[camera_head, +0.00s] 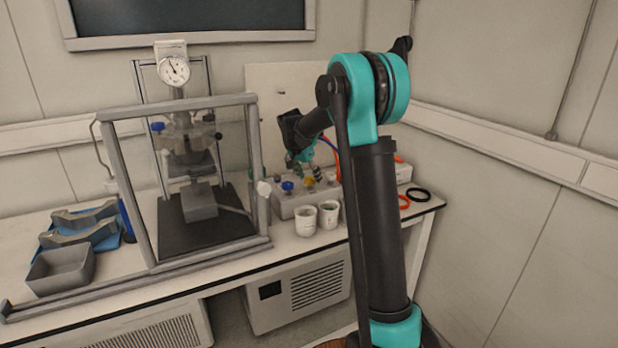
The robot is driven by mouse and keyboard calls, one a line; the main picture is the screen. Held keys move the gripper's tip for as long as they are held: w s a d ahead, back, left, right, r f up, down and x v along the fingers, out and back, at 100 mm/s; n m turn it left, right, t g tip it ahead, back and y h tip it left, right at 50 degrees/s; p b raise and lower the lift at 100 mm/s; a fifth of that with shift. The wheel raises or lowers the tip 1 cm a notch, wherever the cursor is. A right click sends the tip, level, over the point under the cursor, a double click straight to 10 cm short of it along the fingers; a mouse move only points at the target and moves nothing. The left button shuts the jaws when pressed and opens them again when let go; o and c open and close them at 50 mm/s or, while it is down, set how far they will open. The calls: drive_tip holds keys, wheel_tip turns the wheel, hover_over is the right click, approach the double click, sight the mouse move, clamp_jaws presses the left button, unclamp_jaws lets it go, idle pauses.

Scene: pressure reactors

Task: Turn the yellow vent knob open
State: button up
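The yellow vent knob (309,182) sits on a pale valve box (286,209) on the bench, to the right of a blue knob (287,186). My gripper (304,174) is just above the yellow knob, its teal and dark fingers pointing down. The fingers are small in this view and partly overlap each other. I cannot tell whether they touch the knob or how wide apart they are. The arm comes in from the right.
Two white cups (305,221) stand in front of the valve box. A framed enclosure (251,150) with a reactor and pressure gauge (174,70) stands at left. A grey tray (62,270) lies far left. Black (419,194) and orange rings lie at right.

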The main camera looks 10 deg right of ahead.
drive_tip(key=c, duration=1.1)
drive_tip(key=shift+c, duration=0.2)
drive_tip(key=shift+n, duration=0.3)
drive_tip(key=n, duration=0.1)
drive_tip(key=n+t+y, duration=0.1)
drive_tip(key=n, duration=0.1)
drive_tip(key=shift+s+d+n, duration=0.1)
drive_tip(key=shift+d+n, duration=0.05)
drive_tip(key=shift+n, duration=0.15)
drive_tip(key=n+y, duration=0.2)
drive_tip(key=n, duration=0.2)
drive_tip(key=shift+d+n, duration=0.1)
drive_tip(key=shift+n, duration=0.2)
drive_tip(key=n+y, duration=0.2)
drive_tip(key=n, duration=0.2)
drive_tip(key=shift+d+n, duration=0.1)
drive_tip(key=shift+n, duration=0.2)
drive_tip(key=shift+n+g+y, duration=0.4)
drive_tip(key=shift+n+y, duration=0.3)
drive_tip(key=shift+n, duration=1.5)
